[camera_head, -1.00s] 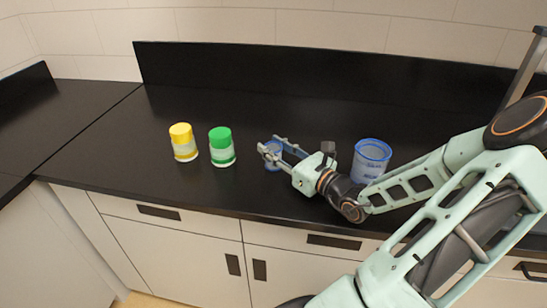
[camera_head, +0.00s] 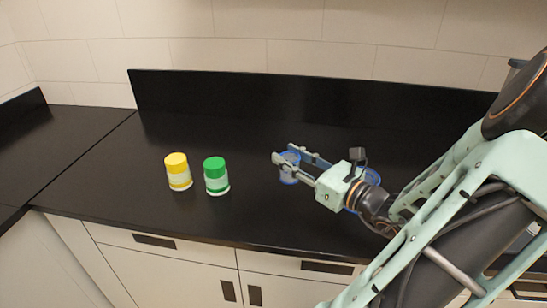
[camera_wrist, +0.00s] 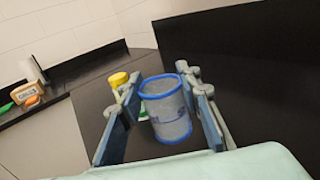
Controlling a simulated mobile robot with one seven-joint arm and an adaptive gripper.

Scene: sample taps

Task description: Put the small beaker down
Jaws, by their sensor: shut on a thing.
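The small beaker (camera_head: 289,174) is clear with a blue rim and sits between the fingers of my gripper (camera_head: 287,156). In the wrist view the small beaker (camera_wrist: 167,112) is upright between the two fingers, and my gripper (camera_wrist: 160,95) is shut on it. It is over the black counter (camera_head: 250,217); I cannot tell whether its base touches the surface. The larger blue-rimmed beaker (camera_head: 373,177) stands behind my wrist, mostly hidden by it.
A yellow-capped jar (camera_head: 178,172) and a green-capped jar (camera_head: 216,177) stand left of my gripper. The black backsplash (camera_head: 220,110) runs along the back. Counter between the green jar and the small beaker is clear. Bottles (camera_wrist: 27,92) show at left in the wrist view.

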